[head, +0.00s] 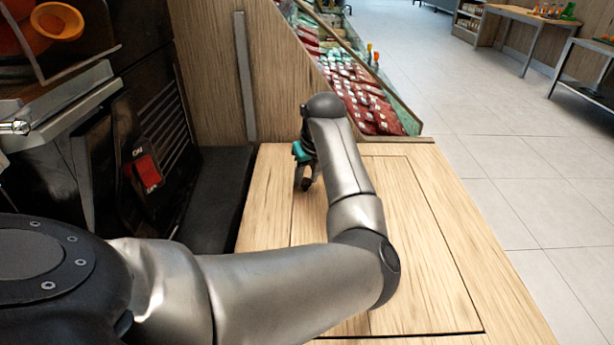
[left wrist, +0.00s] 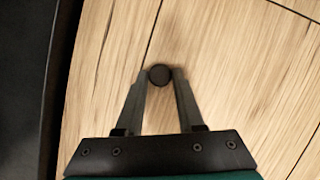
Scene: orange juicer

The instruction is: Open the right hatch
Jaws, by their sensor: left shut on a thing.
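The hatch (head: 420,250) is a light wood panel outlined by thin dark seams in the wooden counter top. It looks closed and flush in the head view. A small round black knob (left wrist: 159,75) stands on the wood close to a dark seam in the left wrist view. My left gripper (head: 306,184) reaches down at the far left of the panel. In the left wrist view, its two fingers stand on either side of the knob, shut on it. I cannot make out the knob in the head view. My right gripper is not in view.
The juicer machine (head: 150,150), dark with a red tag, stands at the left. A wooden upright panel (head: 205,70) with a metal strip rises behind the counter. Sloped produce shelves (head: 360,95) stand beyond. Open tiled floor (head: 540,210) lies to the right.

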